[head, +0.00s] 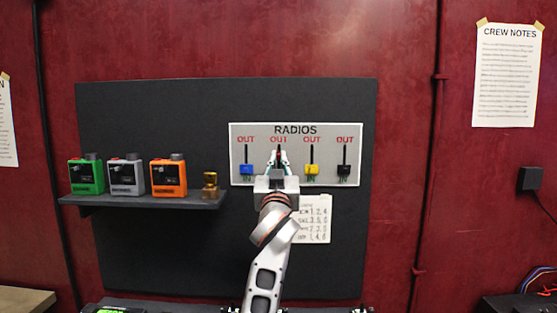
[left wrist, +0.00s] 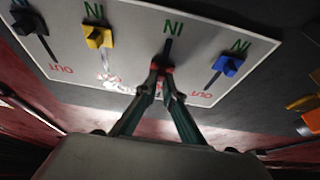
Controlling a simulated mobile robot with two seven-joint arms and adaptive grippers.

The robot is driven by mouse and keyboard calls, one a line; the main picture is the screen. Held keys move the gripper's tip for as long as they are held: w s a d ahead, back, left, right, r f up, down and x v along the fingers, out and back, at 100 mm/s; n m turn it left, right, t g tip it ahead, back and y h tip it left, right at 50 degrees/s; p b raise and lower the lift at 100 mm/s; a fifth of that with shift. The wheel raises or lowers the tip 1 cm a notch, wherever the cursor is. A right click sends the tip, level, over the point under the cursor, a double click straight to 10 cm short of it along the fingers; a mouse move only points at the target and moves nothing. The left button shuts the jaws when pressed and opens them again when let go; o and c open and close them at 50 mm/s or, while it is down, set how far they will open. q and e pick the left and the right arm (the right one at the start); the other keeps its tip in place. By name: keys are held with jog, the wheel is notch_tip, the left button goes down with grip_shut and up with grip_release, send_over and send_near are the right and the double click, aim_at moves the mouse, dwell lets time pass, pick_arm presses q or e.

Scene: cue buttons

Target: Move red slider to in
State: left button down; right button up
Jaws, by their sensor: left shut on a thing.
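The RADIOS panel (head: 236,140) is a white board on a dark backing, with OUT labels along its top in the head view. The red slider (left wrist: 161,68) sits in the third slot from the left in the left wrist view. A length of bare slot shows between it and its green IN label (left wrist: 173,28), so it is away from the IN end. My left gripper (head: 279,157) is shut on the red slider, its fingertips also showing in the left wrist view (left wrist: 158,75). The gripper hides most of that slot's lower part in the head view. My right gripper is not in view.
The blue slider (head: 246,169), yellow slider (head: 311,169) and black slider (head: 344,169) stand at the IN ends of their slots. A shelf (head: 140,202) at left holds green, grey and orange radios and a brass object (head: 210,186). A note (head: 317,225) hangs below the panel.

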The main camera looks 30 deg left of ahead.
pick_arm(q)
notch_tip(320, 180, down, 3)
jog(key=shift+f+b, duration=0.1)
jog(key=shift+b, duration=0.75)
jog(key=shift+f+b, duration=0.35)
jog(key=shift+f, duration=0.3)
jog(key=c, duration=2.2)
grip_release()
jog(key=shift+o, duration=0.2)
jog(key=shift+r, duration=0.1)
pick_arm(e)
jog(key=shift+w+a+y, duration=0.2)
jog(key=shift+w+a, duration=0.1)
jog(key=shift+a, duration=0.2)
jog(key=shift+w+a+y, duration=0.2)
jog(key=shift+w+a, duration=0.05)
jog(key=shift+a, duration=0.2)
pick_arm(q)
jog(key=v, duration=0.7)
jog(key=shift+s, duration=0.25)
